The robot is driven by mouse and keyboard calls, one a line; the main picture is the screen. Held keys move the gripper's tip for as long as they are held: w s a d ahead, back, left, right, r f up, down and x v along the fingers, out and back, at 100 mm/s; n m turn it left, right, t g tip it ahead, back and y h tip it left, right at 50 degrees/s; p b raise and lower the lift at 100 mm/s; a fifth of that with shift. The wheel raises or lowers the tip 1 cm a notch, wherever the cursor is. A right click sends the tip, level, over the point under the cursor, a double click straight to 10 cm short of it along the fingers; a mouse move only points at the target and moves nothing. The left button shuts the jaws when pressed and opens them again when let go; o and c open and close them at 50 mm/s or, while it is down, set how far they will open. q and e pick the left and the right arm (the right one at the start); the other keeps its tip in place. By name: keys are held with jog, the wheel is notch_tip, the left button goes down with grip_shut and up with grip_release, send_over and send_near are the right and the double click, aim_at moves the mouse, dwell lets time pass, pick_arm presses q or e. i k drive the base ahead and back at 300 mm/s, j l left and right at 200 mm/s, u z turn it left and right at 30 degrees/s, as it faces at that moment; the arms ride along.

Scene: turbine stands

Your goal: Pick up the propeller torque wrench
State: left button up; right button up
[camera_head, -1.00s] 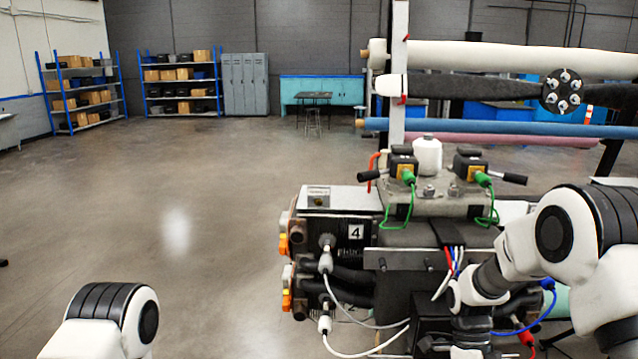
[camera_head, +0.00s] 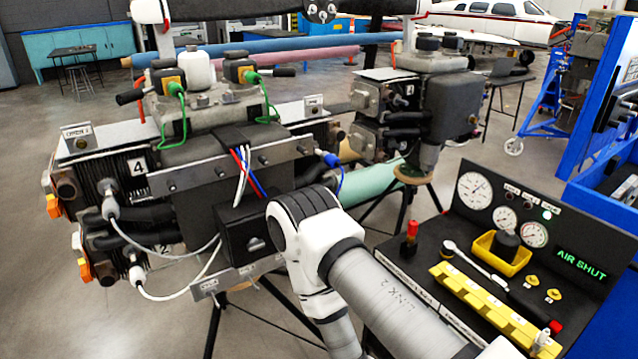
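A wrench with a silver ratchet head and shaft (camera_head: 472,262) and a dark handle lies slantwise on the black bench of the gauge panel, at the right of the head view. It looks like the torque wrench; no label is readable. A red tip shows near its handle end. My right arm reaches in from the bottom, left of the bench, and bends down at its white joint. Its gripper is below the picture edge. My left arm and gripper are out of view. Nothing is seen touching the wrench.
A yellow slotted rack (camera_head: 484,306) lies along the bench front, beside the wrench. A yellow tray (camera_head: 500,253) with a dark object and a red-topped item (camera_head: 411,240) stand near. The gauge panel (camera_head: 590,262) rises behind. Engines on stands fill the left and middle.

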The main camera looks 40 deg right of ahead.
aim_at(528, 307)
jog(key=z, duration=2.25)
jog(key=u, duration=0.3)
jog(key=i+l+u, duration=0.1)
jog(key=l+u, duration=0.65)
jog(key=u, duration=0.15)
jog(key=l+u, duration=0.45)
